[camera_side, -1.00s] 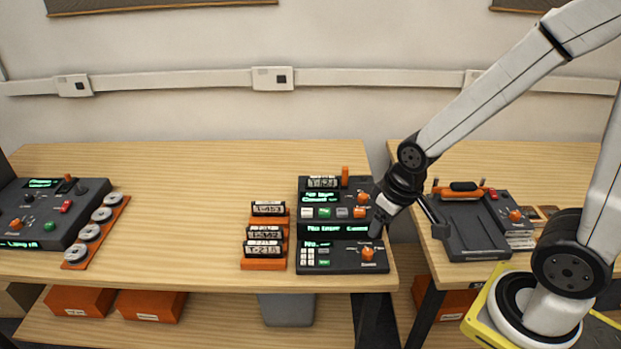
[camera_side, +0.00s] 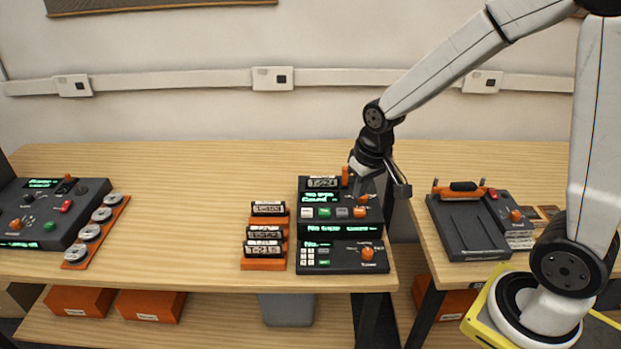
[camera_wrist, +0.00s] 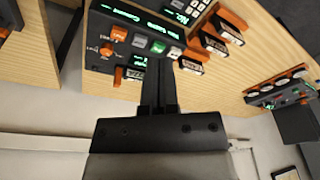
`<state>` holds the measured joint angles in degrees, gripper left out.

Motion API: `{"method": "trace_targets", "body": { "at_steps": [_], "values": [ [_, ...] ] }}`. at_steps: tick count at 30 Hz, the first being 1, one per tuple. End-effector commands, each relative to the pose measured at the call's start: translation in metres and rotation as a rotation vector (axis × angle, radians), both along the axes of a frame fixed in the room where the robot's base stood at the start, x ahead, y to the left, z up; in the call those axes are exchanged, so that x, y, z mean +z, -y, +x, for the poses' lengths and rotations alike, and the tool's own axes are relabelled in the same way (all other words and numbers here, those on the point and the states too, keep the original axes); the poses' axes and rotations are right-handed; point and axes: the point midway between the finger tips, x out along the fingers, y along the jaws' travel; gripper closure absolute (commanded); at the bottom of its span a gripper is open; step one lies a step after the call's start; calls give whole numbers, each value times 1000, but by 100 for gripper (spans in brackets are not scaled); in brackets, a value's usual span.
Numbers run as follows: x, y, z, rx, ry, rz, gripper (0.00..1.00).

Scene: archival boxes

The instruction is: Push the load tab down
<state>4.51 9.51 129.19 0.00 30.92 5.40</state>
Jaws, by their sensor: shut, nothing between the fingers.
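The load tab (camera_side: 345,176) is a small upright orange tab at the top right of the dark tape deck (camera_side: 308,228), beside a labelled tape (camera_side: 322,183) in the deck's top slot. It stands raised. The tab also shows in the wrist view (camera_wrist: 118,76), left of my fingers. My gripper (camera_side: 365,192) is shut and empty, pointing down over the deck's upper right, just right of the tab and apart from it in the picture. In the wrist view my gripper (camera_wrist: 158,62) has its fingers together near the button row. Its exact height above the deck is unclear.
An orange rack (camera_side: 264,264) with several labelled tapes stands left of the deck. An orange knob (camera_side: 361,199) is close to my gripper. A dark tray unit (camera_side: 465,225) sits on the right table. A control console (camera_side: 50,212) is far left.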

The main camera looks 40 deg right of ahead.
Motion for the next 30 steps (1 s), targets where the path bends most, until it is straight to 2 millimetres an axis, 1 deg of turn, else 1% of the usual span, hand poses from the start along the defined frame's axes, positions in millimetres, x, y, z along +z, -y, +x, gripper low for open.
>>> {"method": "trace_targets", "body": {
  "at_steps": [1,3,15,24,30],
  "values": [
    [2,5,11,-24,-5,2,100],
    [6,12,23,-54,-14,6,100],
    [22,55,87,-227,-64,26,100],
    [32,92,125,-359,-100,42,100],
    [38,118,146,-445,-124,51,100]
  ]
}}
